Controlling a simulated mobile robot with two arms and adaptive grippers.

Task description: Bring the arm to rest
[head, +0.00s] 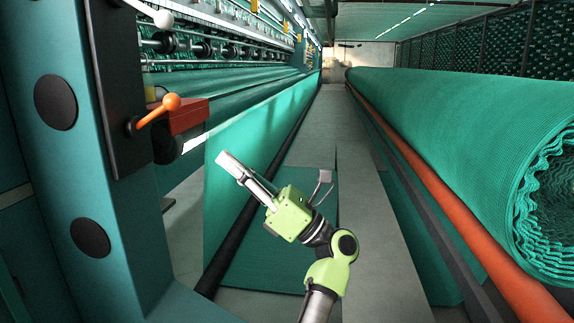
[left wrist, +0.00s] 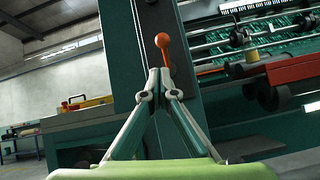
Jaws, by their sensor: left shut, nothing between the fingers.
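My left arm (head: 332,265) reaches up from the bottom of the head view, green and dark at its joints. My left gripper (head: 228,163) points up and to the left, over the walkway side of the machine. Its fingers are together and empty. In the left wrist view the two fingertips (left wrist: 160,78) meet in front of the machine's post. An orange lever (head: 158,110) on the post stands to the left of the fingertips in the head view. Its ball-shaped knob (left wrist: 162,40) shows just above the fingertips in the left wrist view. My right gripper is not in view.
A teal machine frame (head: 95,200) fills the left. A green net sheet (head: 255,130) slopes along it. A large green net roll (head: 450,130) lies on the right behind an orange rail (head: 450,210). A grey walkway (head: 320,120) runs between them. A workbench (left wrist: 75,125) stands left in the left wrist view.

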